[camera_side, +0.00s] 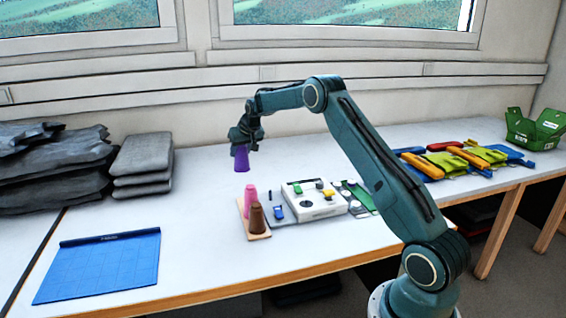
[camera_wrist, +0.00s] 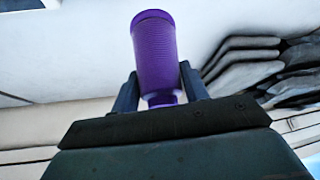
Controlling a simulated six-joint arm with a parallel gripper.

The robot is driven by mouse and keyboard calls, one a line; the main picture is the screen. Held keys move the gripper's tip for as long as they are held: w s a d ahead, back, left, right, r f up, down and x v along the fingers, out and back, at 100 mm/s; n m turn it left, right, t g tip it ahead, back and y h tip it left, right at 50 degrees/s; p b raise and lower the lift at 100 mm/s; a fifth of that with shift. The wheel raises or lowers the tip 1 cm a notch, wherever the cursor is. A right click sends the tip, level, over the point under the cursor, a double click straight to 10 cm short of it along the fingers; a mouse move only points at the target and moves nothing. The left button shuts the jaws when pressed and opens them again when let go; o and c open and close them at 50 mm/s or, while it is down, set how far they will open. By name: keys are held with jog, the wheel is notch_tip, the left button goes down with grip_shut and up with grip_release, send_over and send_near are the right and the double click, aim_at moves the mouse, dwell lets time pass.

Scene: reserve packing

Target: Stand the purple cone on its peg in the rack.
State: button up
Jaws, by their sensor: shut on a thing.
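The purple cone (camera_side: 241,160) is held in my gripper (camera_side: 243,147), above the table and the far end of the rack. In the wrist view the cone (camera_wrist: 156,50) stands out between the two fingers of my gripper (camera_wrist: 158,88), which touch its sides. The rack (camera_side: 245,229) is a narrow tan board on the table below. A pink cone (camera_side: 249,198) and a brown cone (camera_side: 257,218) stand upright on it. No bare peg can be made out at this size.
Right of the rack is a white box (camera_side: 315,207) with coloured parts on top. A blue mat (camera_side: 100,265) lies at the left. Grey cushions (camera_side: 143,165) are stacked behind. Coloured pouches (camera_side: 450,160) and a green crate (camera_side: 535,128) are at the far right.

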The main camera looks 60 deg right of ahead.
aim_at(246, 159)
jog(key=f, duration=0.1)
jog(key=f+m+h, duration=0.1)
jog(key=f, duration=0.1)
jog(key=s+f+m, duration=0.1)
jog(key=shift+s+f+g+h, duration=0.1)
jog(key=shift+f+g+h, duration=0.2)
jog(key=shift+f+g, duration=0.1)
jog(key=shift+f, duration=0.15)
jog(key=shift+f, duration=2.05)
jog(key=shift+f, duration=2)
dwell(1.7)
jog(key=o, duration=1.6)
jog(key=shift+a, duration=0.1)
jog(key=shift+o, duration=0.2)
jog(key=shift+r, duration=0.15)
